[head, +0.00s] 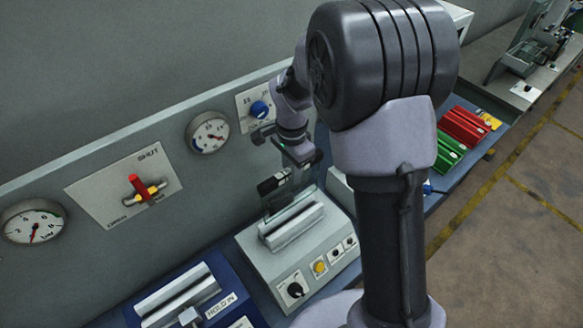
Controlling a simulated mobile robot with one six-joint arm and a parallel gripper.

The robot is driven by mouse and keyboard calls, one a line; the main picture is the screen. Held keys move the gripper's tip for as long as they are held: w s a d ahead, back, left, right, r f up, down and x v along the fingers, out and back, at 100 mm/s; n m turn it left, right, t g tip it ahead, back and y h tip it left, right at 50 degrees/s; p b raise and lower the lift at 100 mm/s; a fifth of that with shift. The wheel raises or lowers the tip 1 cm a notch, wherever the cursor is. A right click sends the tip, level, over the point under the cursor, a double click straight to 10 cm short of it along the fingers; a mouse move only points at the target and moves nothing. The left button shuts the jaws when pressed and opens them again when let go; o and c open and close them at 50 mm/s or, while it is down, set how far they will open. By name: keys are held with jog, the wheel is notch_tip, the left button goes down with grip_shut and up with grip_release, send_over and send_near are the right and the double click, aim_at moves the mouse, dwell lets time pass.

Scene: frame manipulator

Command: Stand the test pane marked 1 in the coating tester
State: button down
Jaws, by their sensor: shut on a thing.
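My gripper (277,187) is above a light grey device (262,262), which looks like the coating tester. The device has a long pale slotted block on top and a black knob, a yellow button and small dials on its front. My gripper is shut on a thin, dark, see-through pane (282,200), held upright just over the slotted block. I cannot tell whether its lower edge is in the slot. Its mark is too small to read.
A blue device (190,295) labelled HOLD IN stands to the left. On the wall are gauges (207,132), a red-handled valve (137,186) marked SHUT, and a blue knob (259,109). Red (463,126) and green (449,152) racks lie to the right. My arm hides part of the bench.

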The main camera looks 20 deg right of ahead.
aim_at(292, 196)
jog(key=f+b, duration=0.8)
jog(key=f, duration=0.3)
jog(key=shift+w+b, duration=0.2)
jog(key=shift+b, duration=0.15)
jog(key=shift+f, duration=0.2)
jog(key=shift+f+b, duration=0.35)
jog(key=shift+b, duration=0.15)
jog(key=shift+f, duration=0.1)
jog(key=c, duration=1.2)
grip_release()
